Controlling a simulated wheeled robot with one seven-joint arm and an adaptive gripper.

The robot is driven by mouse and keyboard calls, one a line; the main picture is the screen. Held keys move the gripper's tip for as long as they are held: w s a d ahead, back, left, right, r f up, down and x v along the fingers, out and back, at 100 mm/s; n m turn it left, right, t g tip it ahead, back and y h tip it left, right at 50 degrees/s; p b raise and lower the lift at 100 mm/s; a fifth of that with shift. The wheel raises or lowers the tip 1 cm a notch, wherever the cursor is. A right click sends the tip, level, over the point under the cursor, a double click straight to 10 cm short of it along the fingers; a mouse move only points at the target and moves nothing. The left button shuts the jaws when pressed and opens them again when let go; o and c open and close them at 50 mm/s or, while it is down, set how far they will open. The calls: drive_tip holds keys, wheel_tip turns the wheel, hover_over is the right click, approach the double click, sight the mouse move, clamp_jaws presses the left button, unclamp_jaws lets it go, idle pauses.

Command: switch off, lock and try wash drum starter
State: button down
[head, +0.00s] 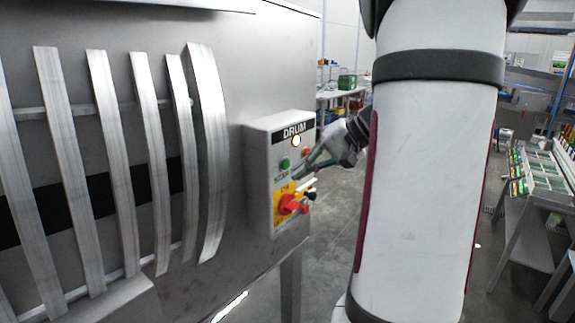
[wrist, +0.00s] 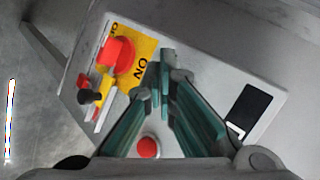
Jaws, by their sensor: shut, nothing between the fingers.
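The wash drum starter (head: 257,165) is a grey box labelled DRUM, fixed to the machine's side. It carries a lit white lamp (head: 296,141), a green button (head: 285,163) and a red button (wrist: 148,147). Below, a red rotary switch (head: 289,204) sits on a yellow plate (wrist: 146,47); the switch also shows in the wrist view (wrist: 118,56). A red piece and a black piece (wrist: 89,97) stick out beside it; I cannot tell exactly what they are. My gripper (wrist: 166,62) is shut and empty, in front of the box between the switch and the buttons. Its fingers hide the green button in the wrist view.
The steel machine panel with curved metal slats (head: 150,150) stands at left. Steel benches with colourful items (head: 530,185) stand at right, and a table with a green box (head: 347,82) is behind. Grey floor (head: 330,230) lies open beside the starter.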

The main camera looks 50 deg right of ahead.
drive_tip(key=s+p, duration=0.1)
drive_tip(key=s, duration=0.3)
drive_tip(key=shift+s+d, duration=0.15)
idle(0.8)
drive_tip(key=w+a+r+n+g, duration=0.15)
drive_tip(key=a+n+g, duration=0.25)
drive_tip(key=a, duration=1.2)
drive_tip(key=s+a+n+h, duration=0.4)
drive_tip(key=s+a+n, duration=0.2)
drive_tip(key=a, duration=0.8)
drive_tip(key=s, duration=0.2)
drive_tip(key=shift+s+r+t, duration=0.3)
drive_tip(key=shift+s+t, duration=0.05)
drive_tip(key=shift+t, duration=0.05)
